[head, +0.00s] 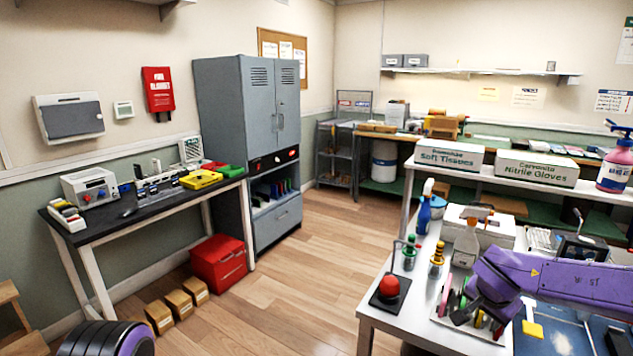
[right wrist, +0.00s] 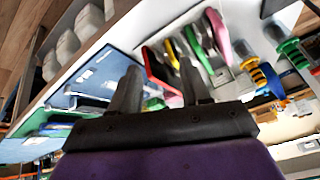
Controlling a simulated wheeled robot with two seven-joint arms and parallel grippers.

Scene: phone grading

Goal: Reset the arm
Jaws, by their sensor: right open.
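My right arm, purple, comes in from the right edge of the head view over the near white table (head: 385,312). Its black gripper (head: 472,318) hangs low over a rack of thin coloured pieces, a pink one (head: 446,303) among them. In the right wrist view the two black fingers of my right gripper (right wrist: 160,84) stand apart with nothing between them. Beyond the fingers, green, pink and red pieces stand on edge in the pale rack. Whether the fingertips touch any piece I cannot tell. My left gripper does not show.
A blue mat (head: 560,335) lies to the right.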

